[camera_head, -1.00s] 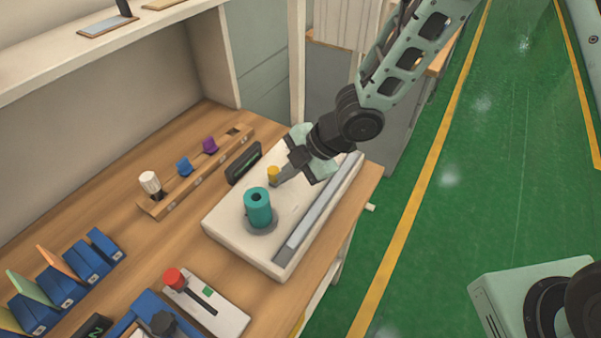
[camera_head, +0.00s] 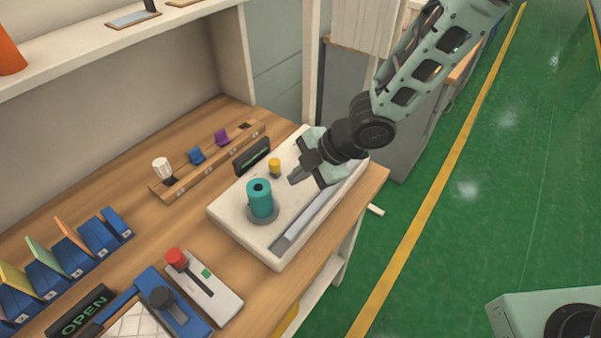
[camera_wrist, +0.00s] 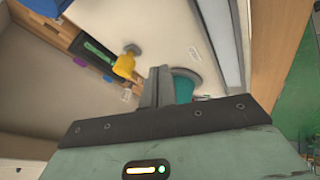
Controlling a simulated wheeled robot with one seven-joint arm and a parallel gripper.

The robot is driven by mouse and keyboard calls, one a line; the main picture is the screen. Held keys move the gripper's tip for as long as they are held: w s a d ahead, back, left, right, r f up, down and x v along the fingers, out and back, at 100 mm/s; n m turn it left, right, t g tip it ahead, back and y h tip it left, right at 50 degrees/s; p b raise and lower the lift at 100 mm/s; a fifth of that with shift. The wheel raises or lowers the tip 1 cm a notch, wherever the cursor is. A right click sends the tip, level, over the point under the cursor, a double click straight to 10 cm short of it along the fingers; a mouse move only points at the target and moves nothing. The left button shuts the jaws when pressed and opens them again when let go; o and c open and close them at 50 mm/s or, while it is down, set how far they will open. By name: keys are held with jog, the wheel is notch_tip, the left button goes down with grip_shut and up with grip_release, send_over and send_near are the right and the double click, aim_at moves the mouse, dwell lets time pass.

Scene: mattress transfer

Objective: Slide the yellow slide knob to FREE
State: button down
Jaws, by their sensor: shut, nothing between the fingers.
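The yellow knob (camera_head: 274,165) is small and stands on the white panel box (camera_head: 234,222), behind the teal cylinder (camera_head: 261,200). In the wrist view the knob (camera_wrist: 124,66) shows left of my fingers, apart from them. My gripper (camera_head: 294,179) is shut and empty, just right of the knob and low over the panel. In the wrist view the teal cylinder (camera_wrist: 183,88) is partly hidden behind my fingers. Small labels lie on the panel near the knob, but I cannot read them.
A dark display (camera_head: 252,156) stands behind the panel. A wooden rack (camera_head: 210,163) with white, blue and purple knobs lies to the left. A red-knobbed slider (camera_head: 176,259) and a display reading OPEN (camera_head: 84,312) are at the front. A grey strip runs along the panel's right side.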

jog(key=shift+v, duration=1.05)
jog(key=p+v, duration=0.3)
jog(key=v, duration=0.5)
jog(key=shift+p, duration=0.3)
jog(key=shift+d, duration=0.1)
